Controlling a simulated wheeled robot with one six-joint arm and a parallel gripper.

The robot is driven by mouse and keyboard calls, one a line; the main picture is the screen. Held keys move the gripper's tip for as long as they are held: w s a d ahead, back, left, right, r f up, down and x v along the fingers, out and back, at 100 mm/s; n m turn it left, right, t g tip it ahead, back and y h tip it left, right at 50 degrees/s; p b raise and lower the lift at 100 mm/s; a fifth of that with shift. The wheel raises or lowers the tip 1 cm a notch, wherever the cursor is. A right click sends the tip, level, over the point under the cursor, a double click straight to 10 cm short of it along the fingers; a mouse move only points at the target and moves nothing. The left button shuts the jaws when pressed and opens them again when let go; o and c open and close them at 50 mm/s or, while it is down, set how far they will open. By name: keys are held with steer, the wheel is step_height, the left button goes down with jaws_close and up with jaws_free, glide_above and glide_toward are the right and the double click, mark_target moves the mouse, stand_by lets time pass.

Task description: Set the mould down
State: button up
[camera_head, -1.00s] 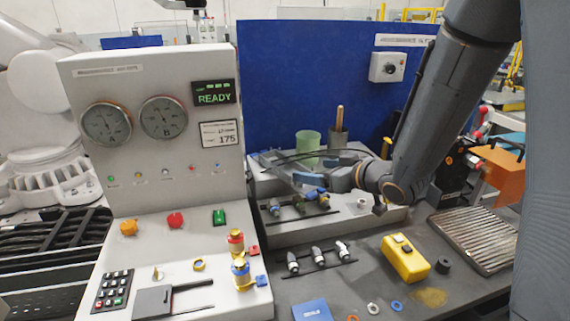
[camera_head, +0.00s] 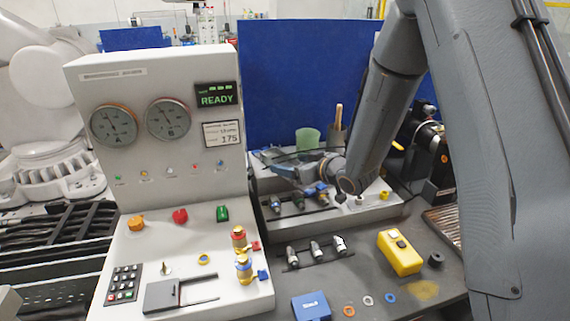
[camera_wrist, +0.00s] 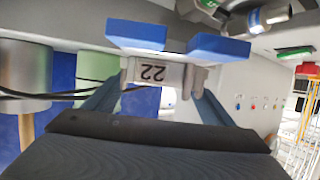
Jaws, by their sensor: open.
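My gripper (camera_wrist: 178,42) shows in the wrist view with its two blue fingertips spread apart. A pale grey piece marked "22" (camera_wrist: 152,73), which may be the mould, lies close to the fingertips. I cannot tell whether either finger touches it. Small grey and blue pieces (camera_head: 275,204) stand in that rack, left of the gripper.
A front rack (camera_head: 318,262) holds several grey pieces. A yellow box (camera_head: 399,252), small rings (camera_head: 368,300) and a blue box (camera_head: 311,306) lie on the dark bench. The grey console (camera_head: 160,150) with gauges and a READY display stands left. A green cup (camera_head: 307,138) is behind.

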steer(key=shift+x, duration=0.95)
steer(key=c, duration=2)
steer(key=shift+o, duration=0.2)
